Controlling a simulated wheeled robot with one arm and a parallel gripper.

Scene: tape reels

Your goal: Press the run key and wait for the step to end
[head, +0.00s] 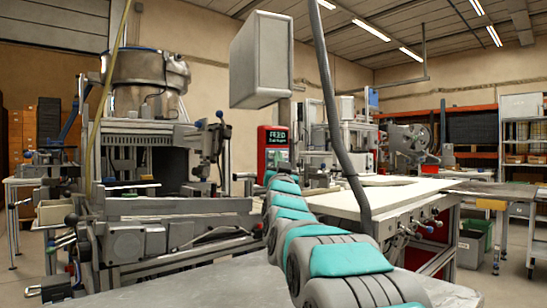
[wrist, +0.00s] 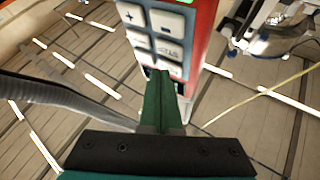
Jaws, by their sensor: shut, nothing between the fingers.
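A red control panel (head: 272,139) with a small lit screen of green text stands beyond the end of my arm in the head view. In the wrist view the panel fills the top centre, with a grid of pale grey keys (wrist: 140,41) on a dark face and a green strip at its upper edge. One key shows a plus sign; the other labels are too blurred to read, so I cannot tell which is the run key. My gripper (wrist: 160,76) has dark green fingers, shut and empty. Their tips overlap the lower keys; I cannot tell whether they touch.
A grey box (head: 261,60) hangs above the panel. A machine with a metal bowl (head: 147,70) stands to the left. A pale worktable (head: 375,193) lies to the right of my arm. A thick grey hose (wrist: 60,97) runs along the left of the wrist view.

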